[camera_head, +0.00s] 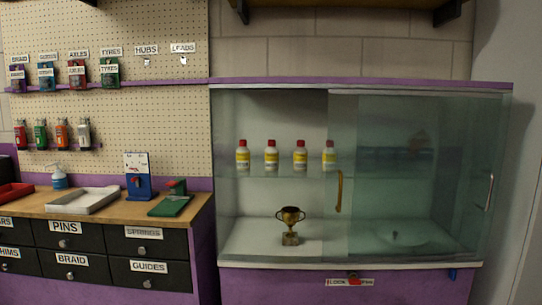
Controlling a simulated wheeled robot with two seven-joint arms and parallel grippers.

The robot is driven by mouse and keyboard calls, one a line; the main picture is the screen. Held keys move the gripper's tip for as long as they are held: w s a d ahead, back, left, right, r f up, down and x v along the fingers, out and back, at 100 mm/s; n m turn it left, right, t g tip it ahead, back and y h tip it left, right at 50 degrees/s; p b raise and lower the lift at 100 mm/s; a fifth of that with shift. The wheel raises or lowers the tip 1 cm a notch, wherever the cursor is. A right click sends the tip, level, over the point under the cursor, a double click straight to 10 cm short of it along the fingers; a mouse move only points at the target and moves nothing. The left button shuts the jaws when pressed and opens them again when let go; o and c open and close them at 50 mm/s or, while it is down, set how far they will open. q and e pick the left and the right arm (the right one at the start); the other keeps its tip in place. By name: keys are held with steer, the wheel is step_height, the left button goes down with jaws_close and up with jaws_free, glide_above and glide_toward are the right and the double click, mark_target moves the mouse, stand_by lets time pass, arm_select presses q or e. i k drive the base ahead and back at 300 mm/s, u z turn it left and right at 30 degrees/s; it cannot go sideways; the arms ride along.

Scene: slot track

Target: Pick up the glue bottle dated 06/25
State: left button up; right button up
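Several similar glue bottles with red caps, white bodies and yellow labels stand upright in a row on the glass shelf of the display cabinet (370,87). From the left they are the first bottle (242,156), the second bottle (271,156), the third bottle (300,156) and a last bottle (328,156), which is partly behind the sliding glass door's edge. The dates on the labels are too small to read, so I cannot tell which is 06/25. Neither of my grippers is in view.
Sliding glass doors with a brass handle (339,191) cover the cabinet's right part; its left part looks uncovered. A gold trophy (290,225) stands below the bottles. At left, a wooden bench (110,209) holds a white tray (82,200) and a green tool (170,205).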

mark_target(271, 152)
steer(key=z, duration=1.4)
steer(key=k, duration=0.1)
steer(key=u, duration=2.8)
steer(key=i, duration=1.85)
steer(key=z, duration=0.85)
